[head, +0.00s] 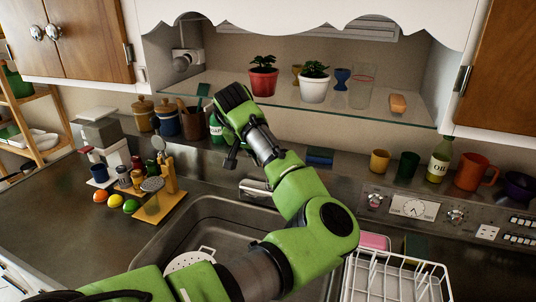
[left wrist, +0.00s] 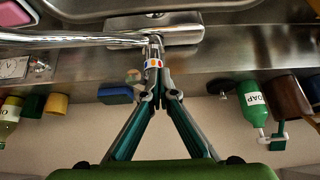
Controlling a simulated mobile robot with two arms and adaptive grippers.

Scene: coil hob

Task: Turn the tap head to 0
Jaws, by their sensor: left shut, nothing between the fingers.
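The chrome tap stands at the back of the sink. In the left wrist view its long spout (left wrist: 70,38) runs to the left, and its base plate (left wrist: 185,30) is at the top. The tap head (left wrist: 153,66) is a small post with a band of coloured marks; I cannot read its setting. My left gripper (left wrist: 160,88) is shut and empty, with its fingertips close by the tap head; I cannot tell whether they touch it. In the head view the tap's base (head: 256,190) shows partly, the rest hidden by my left arm. My right gripper is out of view.
The sink (head: 205,215) lies in front, with a white dish rack (head: 395,280) to its right. A green soap bottle (left wrist: 252,105) and a blue sponge (left wrist: 116,95) stand near the tap. A glass shelf (head: 300,108) hangs above.

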